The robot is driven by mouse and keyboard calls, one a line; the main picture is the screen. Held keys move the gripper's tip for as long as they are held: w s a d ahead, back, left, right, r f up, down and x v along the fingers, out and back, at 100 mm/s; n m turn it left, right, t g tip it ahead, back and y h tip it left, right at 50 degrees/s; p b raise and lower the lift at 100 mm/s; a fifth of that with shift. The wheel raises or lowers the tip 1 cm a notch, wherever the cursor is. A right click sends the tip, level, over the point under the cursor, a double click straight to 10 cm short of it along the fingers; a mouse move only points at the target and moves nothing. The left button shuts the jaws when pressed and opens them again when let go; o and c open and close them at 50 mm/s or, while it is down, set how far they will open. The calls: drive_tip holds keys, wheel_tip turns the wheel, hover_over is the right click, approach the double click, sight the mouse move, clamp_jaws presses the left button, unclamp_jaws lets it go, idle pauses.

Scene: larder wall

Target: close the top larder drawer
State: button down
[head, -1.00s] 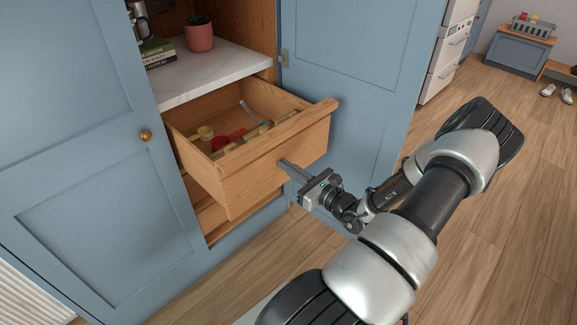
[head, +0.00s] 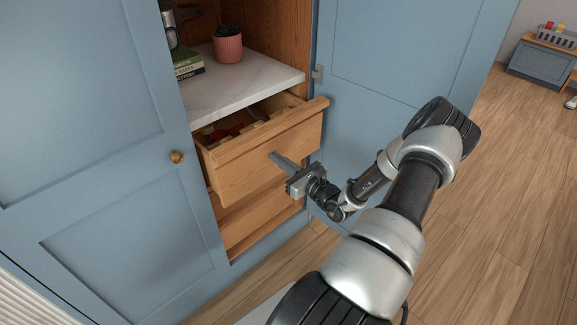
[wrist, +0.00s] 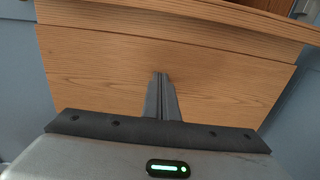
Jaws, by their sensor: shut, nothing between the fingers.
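The top larder drawer (head: 262,160) is wooden and stands partly out of the blue larder, below the marble shelf. Red and pale items (head: 222,131) show inside it; most of its inside is hidden by the front. My gripper (head: 273,156) is shut and empty, with its fingertips at the middle of the drawer front. The wrist view also shows the shut fingers (wrist: 160,80) pointing at the wooden front, seemingly touching it.
A lower drawer (head: 262,215) sits beneath. The left larder door (head: 100,180) with a brass knob (head: 177,157) and the right door (head: 400,60) stand open on either side. A plant pot (head: 228,48) and books (head: 187,65) are on the marble shelf (head: 255,82).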

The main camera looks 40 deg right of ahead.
drive_tip(key=w, duration=0.4)
drive_tip(key=w+b, duration=0.1)
drive_tip(key=w, duration=0.4)
drive_tip(key=w+a, duration=0.1)
drive_tip(key=w, duration=0.4)
drive_tip(key=shift+w, duration=0.15)
drive_tip(key=shift+w+r, duration=0.15)
drive_tip(key=shift+w, duration=0.15)
drive_tip(key=shift+w+a+r, duration=0.1)
drive_tip(key=shift+r, duration=0.1)
